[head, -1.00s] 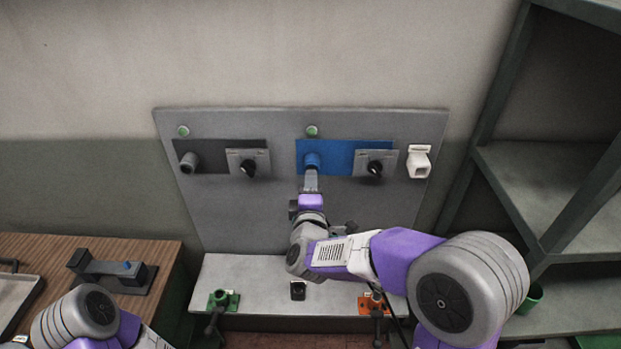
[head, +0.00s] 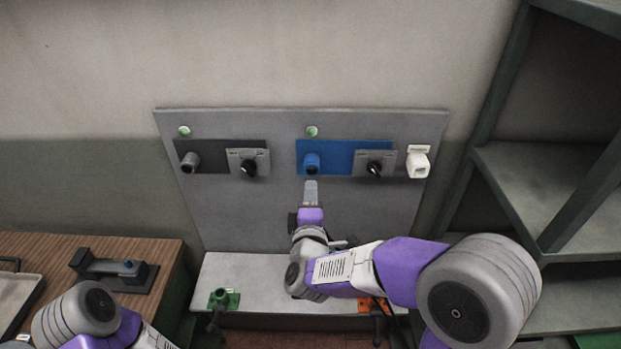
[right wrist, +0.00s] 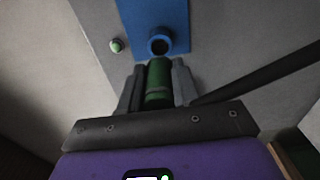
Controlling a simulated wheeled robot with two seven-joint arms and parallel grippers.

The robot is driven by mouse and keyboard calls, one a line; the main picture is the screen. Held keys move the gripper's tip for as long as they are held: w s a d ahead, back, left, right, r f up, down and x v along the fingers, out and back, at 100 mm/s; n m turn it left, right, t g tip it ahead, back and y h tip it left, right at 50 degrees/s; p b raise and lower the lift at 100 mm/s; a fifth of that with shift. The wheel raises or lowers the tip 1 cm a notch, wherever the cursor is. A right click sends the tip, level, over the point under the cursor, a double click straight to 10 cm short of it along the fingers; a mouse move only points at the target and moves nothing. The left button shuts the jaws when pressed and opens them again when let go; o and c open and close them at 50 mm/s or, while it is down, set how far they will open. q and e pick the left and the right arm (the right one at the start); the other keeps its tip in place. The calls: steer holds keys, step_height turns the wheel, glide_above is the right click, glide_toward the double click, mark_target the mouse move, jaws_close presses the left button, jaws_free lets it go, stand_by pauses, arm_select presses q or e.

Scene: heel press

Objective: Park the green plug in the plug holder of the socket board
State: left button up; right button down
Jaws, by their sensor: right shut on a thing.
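My right gripper (head: 311,187) is shut on the green plug (right wrist: 158,82), which points toward the board between the two fingers in the right wrist view. In the head view the fingers hide the plug. The blue socket (head: 312,163) on the blue panel is just beyond, with a gap between it and the fingertips; its round opening (right wrist: 160,44) shows empty in the right wrist view. The grey socket board (head: 230,215) stands upright. A white holder-like fitting (head: 418,164) is at its right end. My left gripper is out of view.
A grey socket (head: 190,162) and two black knobs (head: 249,168) (head: 375,168) stick out of the board. A green fitting (head: 223,298) and an orange one (head: 371,305) are on the ledge below. Shelving (head: 550,185) stands close on the right.

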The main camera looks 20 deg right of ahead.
steer(key=shift+s, duration=0.1)
stand_by(0.3)
steer(key=shift+p+v, duration=0.35)
steer(key=shift+v, duration=0.6)
steer(key=s+d+b, duration=0.3)
steer(key=d, duration=1)
steer(key=s+d+b, duration=0.2)
steer(key=s+d, duration=0.2)
steer(key=d, duration=0.9)
steer(key=shift+s+d+b, duration=0.2)
steer(key=shift+s+b, duration=0.1)
steer(key=shift+b, duration=0.1)
steer(key=shift+w, duration=0.1)
stand_by(0.4)
steer(key=shift+b+x, duration=1)
steer(key=shift+x, duration=1.4)
steer(key=shift+b, duration=0.55)
